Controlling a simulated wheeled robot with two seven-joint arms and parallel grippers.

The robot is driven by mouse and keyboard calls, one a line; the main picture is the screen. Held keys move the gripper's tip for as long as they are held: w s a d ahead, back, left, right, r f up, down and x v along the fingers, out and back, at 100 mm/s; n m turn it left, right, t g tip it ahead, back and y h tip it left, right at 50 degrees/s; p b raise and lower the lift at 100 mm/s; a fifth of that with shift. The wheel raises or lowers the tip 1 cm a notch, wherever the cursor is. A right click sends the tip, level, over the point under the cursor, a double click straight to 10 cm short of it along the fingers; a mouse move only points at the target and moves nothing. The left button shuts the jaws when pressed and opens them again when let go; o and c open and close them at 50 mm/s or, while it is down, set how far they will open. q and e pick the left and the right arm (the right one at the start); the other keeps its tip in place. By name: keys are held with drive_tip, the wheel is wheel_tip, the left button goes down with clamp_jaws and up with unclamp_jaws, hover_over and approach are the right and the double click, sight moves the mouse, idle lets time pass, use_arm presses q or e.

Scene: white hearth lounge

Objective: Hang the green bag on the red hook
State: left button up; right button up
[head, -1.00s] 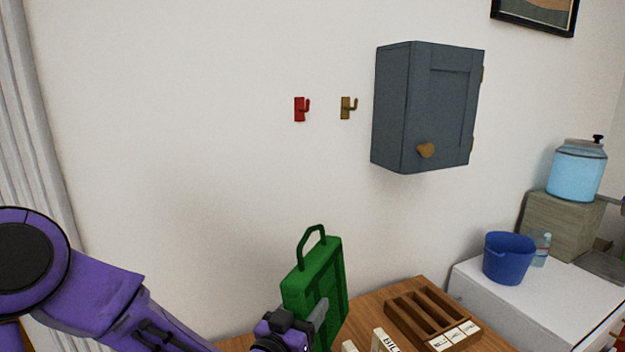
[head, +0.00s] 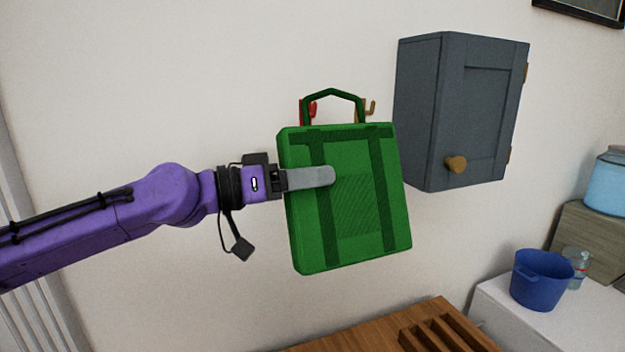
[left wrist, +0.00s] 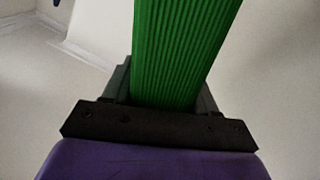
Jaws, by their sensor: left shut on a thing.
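The green bag (head: 365,215) is held up in front of the wall in the head view, slightly tilted, with its handle loop (head: 333,93) at the top. My left gripper (head: 325,178) is shut on the bag's left side. In the left wrist view the bag's ribbed side (left wrist: 185,50) stands between the fingers. The red hook (head: 306,110) on the wall is partly hidden behind the left part of the handle. I cannot tell whether the handle touches it. My right gripper is not in view.
A brass hook (head: 368,108) is right of the red one, partly behind the handle. A grey wall cabinet (head: 425,115) is close to the bag's right. Below are a wooden table (head: 365,338), a blue bucket (head: 540,283) and a white counter (head: 500,305).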

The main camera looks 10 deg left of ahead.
use_arm(q)
drive_tip(key=w+a+f+b, duration=0.2)
drive_tip(key=w+a+f, duration=0.1)
drive_tip(key=w+a, duration=0.2)
drive_tip(key=w, duration=0.2)
drive_tip(key=shift+w+f, duration=0.35)
drive_tip(key=shift+f, duration=0.05)
idle(0.6)
drive_tip(key=shift+f, duration=0.1)
idle(0.4)
